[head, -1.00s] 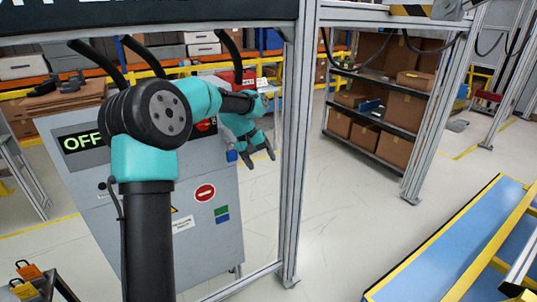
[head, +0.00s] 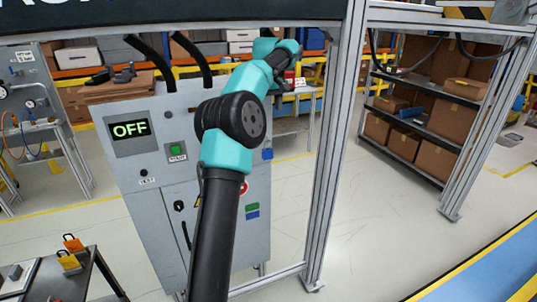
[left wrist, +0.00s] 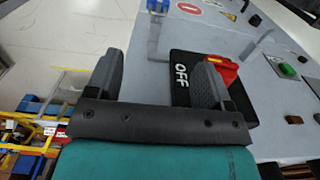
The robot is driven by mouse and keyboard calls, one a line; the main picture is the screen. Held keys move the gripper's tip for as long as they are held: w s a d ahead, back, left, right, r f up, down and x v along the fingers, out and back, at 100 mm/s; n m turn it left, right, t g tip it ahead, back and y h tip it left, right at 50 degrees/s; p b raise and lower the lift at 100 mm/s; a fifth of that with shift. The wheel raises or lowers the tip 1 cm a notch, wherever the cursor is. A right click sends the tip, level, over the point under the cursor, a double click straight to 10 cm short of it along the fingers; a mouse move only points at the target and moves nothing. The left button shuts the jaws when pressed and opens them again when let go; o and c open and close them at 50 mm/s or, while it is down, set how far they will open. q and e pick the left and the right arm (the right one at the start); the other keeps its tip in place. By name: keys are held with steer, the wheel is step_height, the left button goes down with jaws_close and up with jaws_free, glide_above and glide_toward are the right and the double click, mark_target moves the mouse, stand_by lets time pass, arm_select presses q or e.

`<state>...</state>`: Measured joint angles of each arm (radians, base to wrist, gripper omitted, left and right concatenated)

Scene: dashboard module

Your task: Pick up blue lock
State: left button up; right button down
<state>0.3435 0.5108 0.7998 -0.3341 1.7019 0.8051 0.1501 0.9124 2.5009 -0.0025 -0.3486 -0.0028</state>
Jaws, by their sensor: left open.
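A small blue lock (head: 267,154) is at the right edge of the grey cabinet (head: 160,225), about halfway up. A blue piece, likely this lock (left wrist: 158,6), shows at the top of the left wrist view. My left gripper (left wrist: 157,75) is open and empty, its two dark fingers spread apart. The right finger overlaps a black OFF plate (left wrist: 182,72) with a red switch handle (left wrist: 222,70). In the head view my left arm reaches up past the cabinet's upper right, above the lock; its fingertips cannot be made out there. My right gripper is not in view.
A metal frame post (head: 332,150) stands just right of the cabinet. The cabinet front has an OFF display (head: 129,130) and a green button (head: 176,149). Orange padlocks (head: 72,243) lie on a dark table at lower left.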

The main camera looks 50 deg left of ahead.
mark_target(268, 143)
arm_select(q)
step_height(268, 143, down, 12)
steer(key=shift+f, duration=0.15)
stand_by(0.7)
steer(key=shift+d+f, duration=0.1)
steer(key=shift+d+f, duration=0.1)
steer(key=shift+f, duration=2.4)
steer(key=shift+c, duration=0.3)
steer(key=c, duration=1)
steer(key=shift+r, duration=0.1)
